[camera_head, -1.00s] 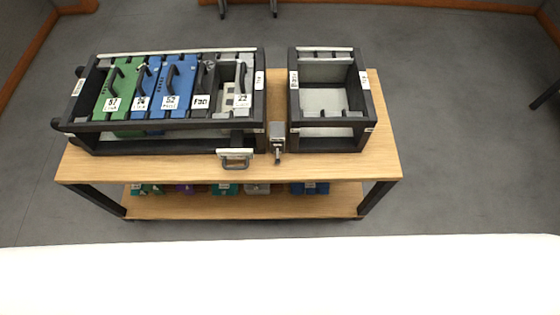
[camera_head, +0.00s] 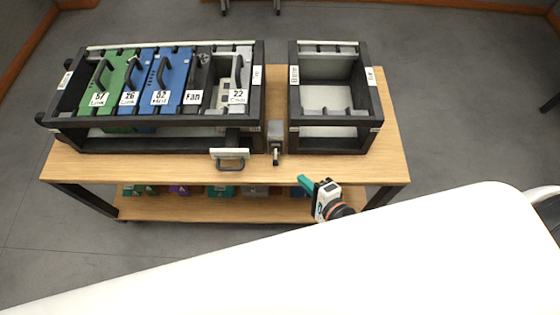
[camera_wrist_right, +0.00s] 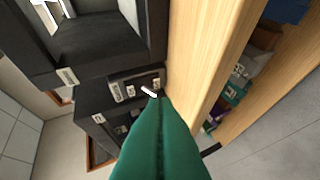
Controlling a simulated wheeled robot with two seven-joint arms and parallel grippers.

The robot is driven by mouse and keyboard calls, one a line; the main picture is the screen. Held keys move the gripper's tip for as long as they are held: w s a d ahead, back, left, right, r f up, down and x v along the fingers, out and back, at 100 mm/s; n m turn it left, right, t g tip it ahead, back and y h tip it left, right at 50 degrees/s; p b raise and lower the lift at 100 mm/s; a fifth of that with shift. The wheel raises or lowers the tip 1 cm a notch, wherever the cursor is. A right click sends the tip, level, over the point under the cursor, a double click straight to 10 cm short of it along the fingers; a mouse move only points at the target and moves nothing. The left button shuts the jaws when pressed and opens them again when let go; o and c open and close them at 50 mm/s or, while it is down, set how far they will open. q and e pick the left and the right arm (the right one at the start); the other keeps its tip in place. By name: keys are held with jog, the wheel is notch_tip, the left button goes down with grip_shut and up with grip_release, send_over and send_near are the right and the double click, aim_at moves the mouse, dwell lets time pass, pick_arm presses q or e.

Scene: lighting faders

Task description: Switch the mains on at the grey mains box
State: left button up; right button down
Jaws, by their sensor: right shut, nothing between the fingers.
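The small grey mains box (camera_head: 276,130) sits near the front edge of the table, between the two black frames. Its short lever (camera_head: 276,157) points toward the table's front. The right wrist view shows the box (camera_wrist_right: 122,86) with pale labels and a small whitish lever (camera_wrist_right: 148,92). My right gripper (camera_head: 303,180) is shut and empty, to the right of and nearer me than the box. In the wrist view its green fingers (camera_wrist_right: 158,98) end close to the lever. I cannot tell there whether they touch. My left gripper is out of view.
The left black frame (camera_head: 160,146) holds green, blue and grey modules with handles. The right black frame (camera_head: 334,146) is mostly empty. The wooden table's (camera_head: 390,165) lower shelf holds several coloured modules.

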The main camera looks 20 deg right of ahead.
aim_at(285, 168)
jog(key=x, duration=1)
jog(key=shift+r, duration=0.1)
dwell(0.4)
